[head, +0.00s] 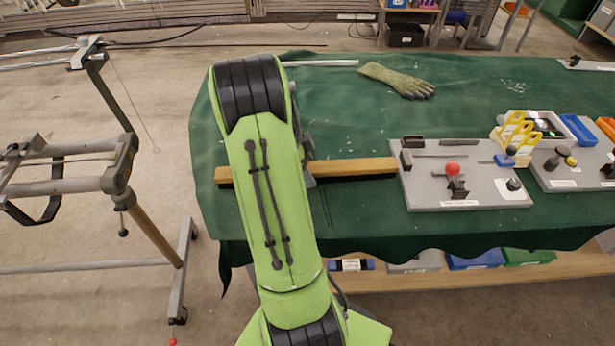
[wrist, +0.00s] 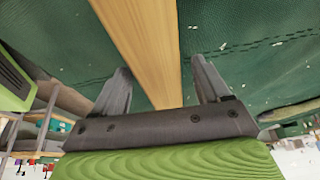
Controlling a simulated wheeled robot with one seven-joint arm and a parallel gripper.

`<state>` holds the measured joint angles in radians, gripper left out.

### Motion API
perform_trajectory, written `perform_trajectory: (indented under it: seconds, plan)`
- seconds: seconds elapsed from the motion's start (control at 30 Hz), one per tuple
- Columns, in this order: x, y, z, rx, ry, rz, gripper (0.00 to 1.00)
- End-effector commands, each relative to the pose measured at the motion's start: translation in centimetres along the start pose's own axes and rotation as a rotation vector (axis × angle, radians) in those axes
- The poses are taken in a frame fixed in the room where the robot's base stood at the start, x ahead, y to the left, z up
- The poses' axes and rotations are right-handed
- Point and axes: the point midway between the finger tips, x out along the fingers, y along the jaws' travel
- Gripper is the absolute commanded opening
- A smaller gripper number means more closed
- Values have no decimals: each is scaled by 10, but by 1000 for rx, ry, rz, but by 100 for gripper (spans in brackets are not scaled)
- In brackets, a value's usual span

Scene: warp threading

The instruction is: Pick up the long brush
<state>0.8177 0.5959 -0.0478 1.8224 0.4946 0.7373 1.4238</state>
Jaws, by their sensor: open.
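A long straight light-wood bar (head: 355,167) lies across the green-covered table in the head view; I take it for the long brush, though no bristles show. My green arm hides part of it. In the wrist view the wooden bar (wrist: 145,40) runs from the top edge down between the fingers of my gripper (wrist: 160,70). The gripper is open, one finger on each side of the bar, with gaps beside it. I cannot tell how high the fingers are above the table. In the head view my arm mostly hides the gripper.
The green cloth (head: 480,95) bears a grey board (head: 430,195) with a red knob (head: 453,168), against the bar's right end. A glove (head: 398,80) and a pale rod (head: 320,63) lie farther back. Yellow-handled tools (head: 515,130) stand right. A metal frame (head: 60,170) stands left.

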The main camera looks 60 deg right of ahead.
Motion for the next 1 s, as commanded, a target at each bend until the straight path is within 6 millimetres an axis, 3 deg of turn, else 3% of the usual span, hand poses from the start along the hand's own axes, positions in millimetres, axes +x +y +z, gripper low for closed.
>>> perform_trajectory:
  seconds: [0.07,0.27,0.73,1.0]
  plan:
    - [8,0,0,0,0,0,76]
    - [8,0,0,-1,-1,-2,76]
    - [8,0,0,-1,-1,-2,6]
    - [0,-1,-3,1,0,-4,6]
